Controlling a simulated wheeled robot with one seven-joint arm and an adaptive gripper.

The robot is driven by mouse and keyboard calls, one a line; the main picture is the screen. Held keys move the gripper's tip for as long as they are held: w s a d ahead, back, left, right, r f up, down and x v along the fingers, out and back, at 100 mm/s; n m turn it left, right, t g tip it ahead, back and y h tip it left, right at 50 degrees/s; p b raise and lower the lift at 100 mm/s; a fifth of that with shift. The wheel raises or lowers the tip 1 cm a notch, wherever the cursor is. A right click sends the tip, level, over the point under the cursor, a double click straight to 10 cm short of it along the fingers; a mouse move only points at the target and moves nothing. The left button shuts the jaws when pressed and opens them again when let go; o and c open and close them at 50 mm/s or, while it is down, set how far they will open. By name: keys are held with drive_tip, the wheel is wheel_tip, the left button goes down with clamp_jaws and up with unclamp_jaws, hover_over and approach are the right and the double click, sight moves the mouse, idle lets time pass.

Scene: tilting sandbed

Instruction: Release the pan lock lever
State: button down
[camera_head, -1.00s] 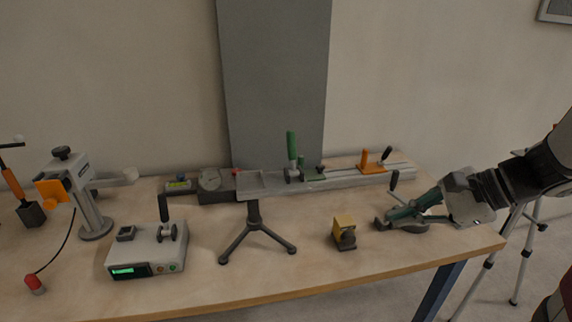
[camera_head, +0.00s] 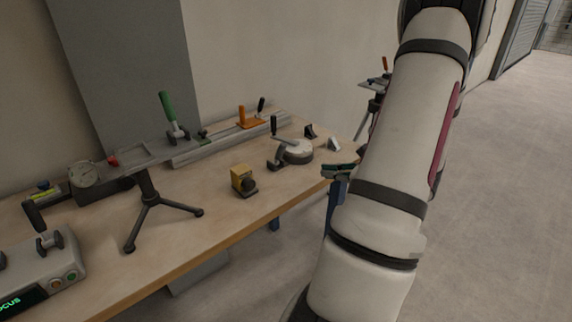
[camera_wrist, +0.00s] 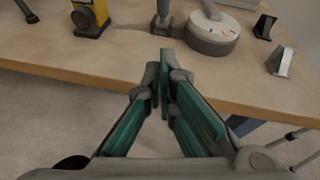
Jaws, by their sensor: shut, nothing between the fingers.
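A round grey base with a pale top (camera_head: 297,152) sits near the table's right end, with a black upright lever (camera_head: 274,125) at its left. I cannot tell for certain whether this is the pan lock lever. In the wrist view my gripper (camera_wrist: 165,60) is shut and empty. It is at the table's front edge, apart from the round base.
A yellow block (camera_head: 241,178) stands left of the round base. Small wedges (camera_head: 333,144) lie right. Floor is open right.

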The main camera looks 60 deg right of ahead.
drive_tip(key=b, duration=0.1)
approach(278, 159)
drive_tip(key=f, duration=0.3)
drive_tip(key=shift+w+d+f, duration=0.25)
drive_tip(key=shift+f, duration=0.15)
drive_tip(key=shift+w+r, duration=0.3)
drive_tip(key=shift+w, duration=0.25)
drive_tip(key=shift+w+r, duration=0.3)
drive_tip(key=shift+w, duration=0.25)
drive_tip(key=shift+w+d+r, duration=0.1)
drive_tip(key=shift+w+r, duration=0.2)
drive_tip(key=shift+w, duration=0.35)
drive_tip(key=shift+w+r+p, duration=0.1)
drive_tip(key=shift+r+p, duration=0.05)
drive_tip(key=shift+p, duration=0.15)
drive_tip(key=shift+r+g+p, duration=0.15)
drive_tip(key=shift+g+p, duration=0.25)
